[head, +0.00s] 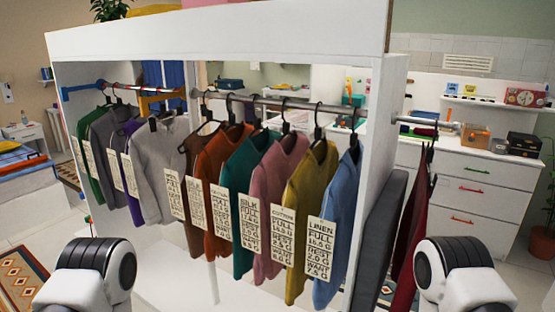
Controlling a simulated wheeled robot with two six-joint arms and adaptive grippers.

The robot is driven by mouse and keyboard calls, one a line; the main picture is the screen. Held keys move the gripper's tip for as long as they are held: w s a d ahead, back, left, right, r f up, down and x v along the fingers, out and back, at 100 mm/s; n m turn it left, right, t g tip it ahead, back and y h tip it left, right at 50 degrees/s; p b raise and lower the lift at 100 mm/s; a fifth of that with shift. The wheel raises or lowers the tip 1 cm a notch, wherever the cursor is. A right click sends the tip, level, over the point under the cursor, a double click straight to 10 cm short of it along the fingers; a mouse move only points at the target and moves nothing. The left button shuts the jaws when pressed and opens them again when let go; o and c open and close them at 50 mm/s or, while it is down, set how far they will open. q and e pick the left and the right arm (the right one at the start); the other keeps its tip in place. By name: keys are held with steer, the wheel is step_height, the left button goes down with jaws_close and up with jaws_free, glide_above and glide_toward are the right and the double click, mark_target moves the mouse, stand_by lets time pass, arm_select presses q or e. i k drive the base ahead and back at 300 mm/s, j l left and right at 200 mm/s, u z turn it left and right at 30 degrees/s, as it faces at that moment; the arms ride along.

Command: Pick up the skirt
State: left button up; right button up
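Long-sleeved tops hang in the open white wardrobe, among them a blue one (338,230), a mustard one (311,220), a pink one (277,200) and a light grey one (160,170). No garment shows clearly as a skirt. Outside the right wardrobe wall hang a dark grey piece (378,245) and a dark red piece (411,240); I cannot tell whether either is a skirt. The dark red one is partly behind my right arm. Only upper parts of my two arms show at the bottom corners; both grippers are out of view.
The white wardrobe (364,150) has a front rail (265,100) and printed cards on the garments. A white drawer unit (460,200) stands behind at the right. A bed (20,185) and a patterned rug (20,275) are at the left.

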mark_target(413, 227)
steer(key=i+l+u, duration=0.15)
steer(key=l+u, duration=0.15)
steer(key=l, duration=1.1)
steer(key=l+u, duration=0.35)
steer(key=l, duration=1.1)
